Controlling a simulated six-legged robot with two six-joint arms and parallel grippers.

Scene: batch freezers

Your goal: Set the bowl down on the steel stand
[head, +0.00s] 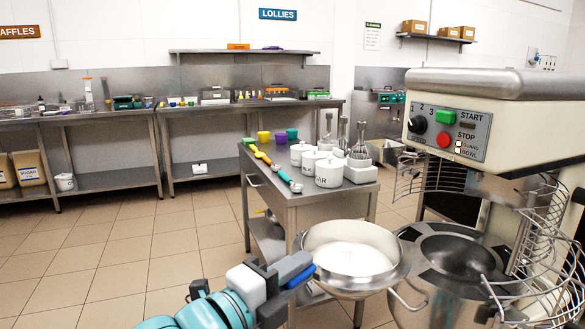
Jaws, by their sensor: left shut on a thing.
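A wide steel bowl (326,231) with white contents is low in the middle of the head view. My left gripper (301,274) reaches in from below left and is shut on the left side of the bowl's rim. The bowl looks upright and has a wire handle on its right. A small steel table (277,186) with a lower shelf is behind it; it may be the stand, but I cannot tell for sure. The bowl covers its near right corner, and the gap between them is unclear. My right gripper is out of view.
A large mixer (505,85) with START and STOP buttons, a wire guard (545,225) and its own steel bowl (425,300) stands close on the right. White canisters (328,172), whisks and coloured scoops crowd the small table's top. Tiled floor (130,250) is clear at left.

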